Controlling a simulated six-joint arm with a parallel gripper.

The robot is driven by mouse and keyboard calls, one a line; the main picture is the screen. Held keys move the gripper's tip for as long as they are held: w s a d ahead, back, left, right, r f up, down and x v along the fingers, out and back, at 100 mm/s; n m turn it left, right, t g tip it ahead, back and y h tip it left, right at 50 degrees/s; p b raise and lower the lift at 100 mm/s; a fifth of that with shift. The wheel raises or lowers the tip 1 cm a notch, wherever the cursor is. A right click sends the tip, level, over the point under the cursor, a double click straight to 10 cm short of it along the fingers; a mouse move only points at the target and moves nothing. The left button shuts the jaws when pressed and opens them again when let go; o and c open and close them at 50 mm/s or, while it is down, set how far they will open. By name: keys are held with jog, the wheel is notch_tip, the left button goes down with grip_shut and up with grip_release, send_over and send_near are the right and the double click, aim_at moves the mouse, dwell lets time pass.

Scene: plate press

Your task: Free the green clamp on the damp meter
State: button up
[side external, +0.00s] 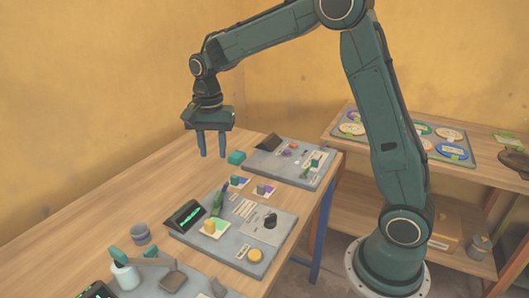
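My gripper (212,155) hangs above the far part of the table, its two blue fingers pointing down and apart with nothing between them. A grey panel (225,251) in the middle of the table carries a tilted dark screen with a green trace (187,214) and an upright green lever-like part (219,199). A second grey panel (266,166) behind has a dark screen and a small green part (307,171). I cannot tell which unit is the damp meter or which green part is its clamp. My gripper is apart from both panels.
A green block (237,157) lies close to my gripper. Small coloured blocks sit on cards between the panels. The table's left side is clear.

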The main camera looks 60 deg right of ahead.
aim_at(217, 195)
jog(key=shift+w+f, duration=0.15)
jog(key=shift+f, duration=0.1)
jog(key=shift+f, duration=0.2)
notch_tip(217, 195, down, 13)
jog(key=shift+f, duration=0.2)
dwell(0.5)
grip_shut()
